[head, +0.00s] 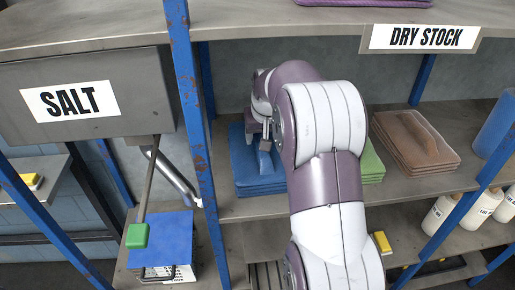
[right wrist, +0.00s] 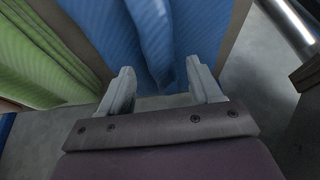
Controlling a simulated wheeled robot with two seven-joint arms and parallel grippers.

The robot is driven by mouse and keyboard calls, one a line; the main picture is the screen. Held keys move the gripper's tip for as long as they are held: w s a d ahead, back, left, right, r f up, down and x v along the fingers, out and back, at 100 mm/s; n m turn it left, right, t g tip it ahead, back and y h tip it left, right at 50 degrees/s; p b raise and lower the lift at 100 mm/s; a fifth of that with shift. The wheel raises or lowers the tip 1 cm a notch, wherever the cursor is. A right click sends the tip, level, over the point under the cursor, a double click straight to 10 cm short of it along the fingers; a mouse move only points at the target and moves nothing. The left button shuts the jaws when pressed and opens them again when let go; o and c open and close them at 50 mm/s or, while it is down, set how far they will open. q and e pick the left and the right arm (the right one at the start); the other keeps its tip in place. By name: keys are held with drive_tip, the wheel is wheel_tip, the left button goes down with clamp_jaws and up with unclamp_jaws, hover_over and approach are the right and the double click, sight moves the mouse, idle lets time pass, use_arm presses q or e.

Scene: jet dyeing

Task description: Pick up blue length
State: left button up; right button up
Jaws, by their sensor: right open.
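The blue length (head: 249,178) is a folded stack of blue cloth with a raised ridge on top, lying on the middle shelf in the head view. It also fills the upper middle of the right wrist view (right wrist: 200,40). My right gripper (head: 266,140) is over the blue stack, partly hidden by my own arm. In the right wrist view its two fingers (right wrist: 164,88) are apart, with the lower end of the blue ridge between or just beyond their tips. Whether they touch the cloth I cannot tell. My left gripper is not in view.
A green stack (head: 372,165) lies right of the blue one, mostly behind my arm; a brown stack (head: 418,140) lies farther right. A blue rusty post (head: 190,100) stands left of the blue stack. The upper shelf (head: 270,25) overhangs. A salt box (head: 90,95) hangs left.

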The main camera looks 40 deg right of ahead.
drive_tip(key=x, duration=0.2)
drive_tip(key=shift+w+d+f, duration=0.1)
drive_tip(key=shift+w+f, duration=0.2)
drive_tip(key=shift+w, duration=0.15)
drive_tip(key=shift+s+r, duration=0.15)
drive_tip(key=shift+s, duration=0.05)
drive_tip(key=c, duration=0.4)
drive_tip(key=shift+s, duration=0.1)
drive_tip(key=c, duration=0.5)
clamp_jaws()
